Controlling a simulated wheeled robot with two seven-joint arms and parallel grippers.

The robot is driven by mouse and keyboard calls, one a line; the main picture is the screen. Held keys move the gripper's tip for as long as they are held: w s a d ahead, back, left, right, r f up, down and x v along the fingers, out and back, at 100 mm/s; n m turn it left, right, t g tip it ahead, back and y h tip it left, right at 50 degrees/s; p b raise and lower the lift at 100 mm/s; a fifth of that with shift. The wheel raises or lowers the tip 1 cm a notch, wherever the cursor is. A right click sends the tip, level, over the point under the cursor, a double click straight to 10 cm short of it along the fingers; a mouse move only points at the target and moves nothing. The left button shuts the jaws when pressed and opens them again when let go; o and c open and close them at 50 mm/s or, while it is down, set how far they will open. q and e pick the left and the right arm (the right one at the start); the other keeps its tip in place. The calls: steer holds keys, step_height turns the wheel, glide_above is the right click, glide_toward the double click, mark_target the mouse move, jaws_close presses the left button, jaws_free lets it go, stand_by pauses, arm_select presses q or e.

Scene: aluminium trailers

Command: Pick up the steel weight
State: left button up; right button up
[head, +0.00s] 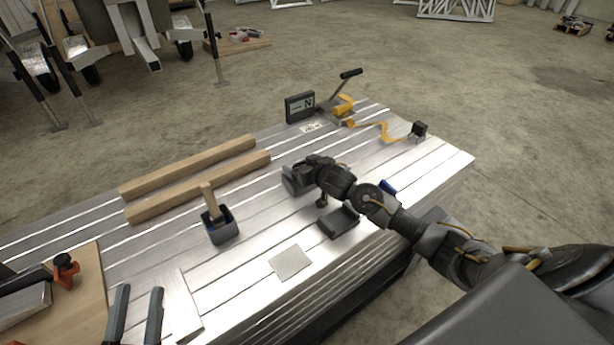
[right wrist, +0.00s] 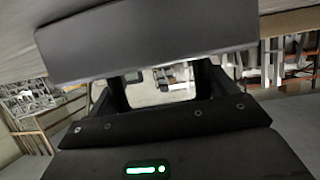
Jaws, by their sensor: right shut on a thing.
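The steel weight (head: 292,184) is a grey block at the tip of my right arm in the head view. My right gripper (head: 307,171) is shut on it, and the fingers partly hide it. In the right wrist view the weight (right wrist: 150,46) is a broad, dark grey slab across the top, in front of the gripper body. I cannot tell clearly whether it touches the tabletop. My left gripper (head: 134,312) shows at the bottom left of the head view, with its two dark fingers apart and nothing between them.
The ribbed aluminium deck (head: 225,285) carries two wooden bars (head: 195,170), a dark cup with a wooden handle (head: 220,228), a dark angled block (head: 338,222), a light square plate (head: 290,262), a display (head: 299,107) and a yellow strap tool (head: 343,105). Open floor lies beyond.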

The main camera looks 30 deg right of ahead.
steer(key=shift+r, duration=0.3)
